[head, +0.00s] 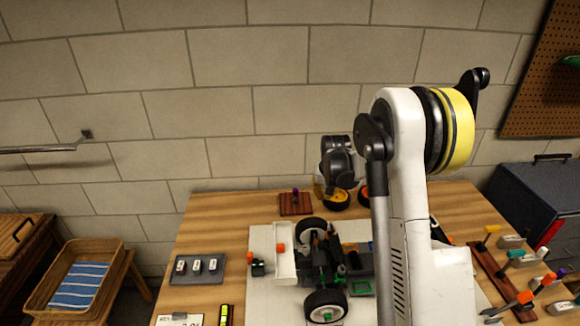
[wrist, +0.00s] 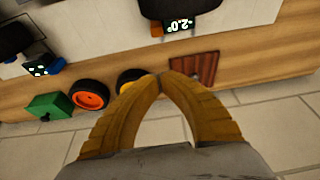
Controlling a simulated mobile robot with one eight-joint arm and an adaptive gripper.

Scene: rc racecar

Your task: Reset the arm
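My gripper (wrist: 162,77) shows two ochre, ridged fingers in the wrist view. Their tips meet, and I see nothing held between them. In that view it is above the table's edge, beside a wheel with a yellow hub (wrist: 129,77) and a dark red wooden plate (wrist: 190,66). In the head view my arm is raised over the table and bends down toward its far side. The dark wrist hides most of the gripper there.
A partly built car (head: 322,262) stands mid-table, partly behind my arm. A white tray (head: 285,268) and a grey battery holder (head: 197,277) are left of it. A tool rack (head: 488,268) and blue toolbox (head: 530,205) are right. A brick wall (head: 210,100) stands behind.

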